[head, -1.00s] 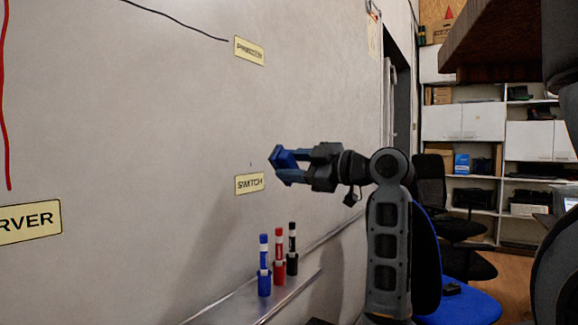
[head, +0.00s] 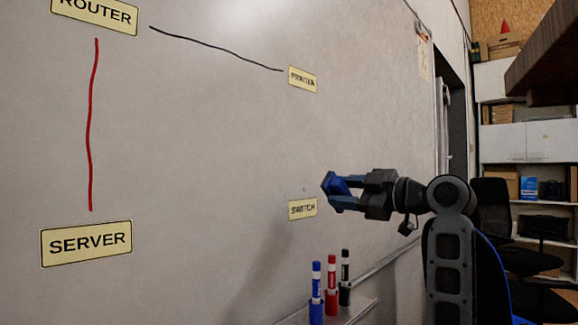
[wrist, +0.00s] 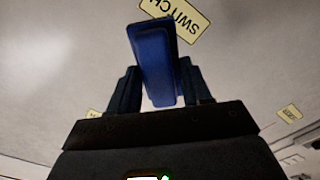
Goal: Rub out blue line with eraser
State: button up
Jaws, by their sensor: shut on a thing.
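My gripper (head: 345,192) is shut on a blue eraser (head: 331,184). In the wrist view the eraser (wrist: 153,62) sits between the two fingers, partly in front of the SWITCH label (wrist: 177,18). In the head view the eraser is just right of and above the SWITCH label (head: 302,209) on the whiteboard (head: 200,150). I cannot tell whether the eraser touches the board. No long blue line shows; a tiny dark bluish mark (head: 304,189) is just above the SWITCH label.
A red line (head: 90,130) runs between the ROUTER label (head: 95,14) and the SERVER label (head: 86,243). A black line (head: 215,47) runs to the PRINTER label (head: 302,79). Blue, red and black markers (head: 331,285) stand on the tray below. Chairs and shelves are at right.

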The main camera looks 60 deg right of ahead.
aim_at(303, 194)
jog(key=f+b+x, duration=0.1)
jog(key=x, duration=0.5)
jog(key=shift+w, duration=0.25)
jog(key=shift+x, duration=1)
dwell(0.6)
jog(key=shift+s+r+p, duration=0.15)
jog(key=shift+r+p, duration=0.65)
jog(key=shift+r, duration=0.5)
jog(key=shift+f+b, duration=1.1)
jog(key=shift+f, duration=0.4)
jog(key=shift+v, duration=2.8)
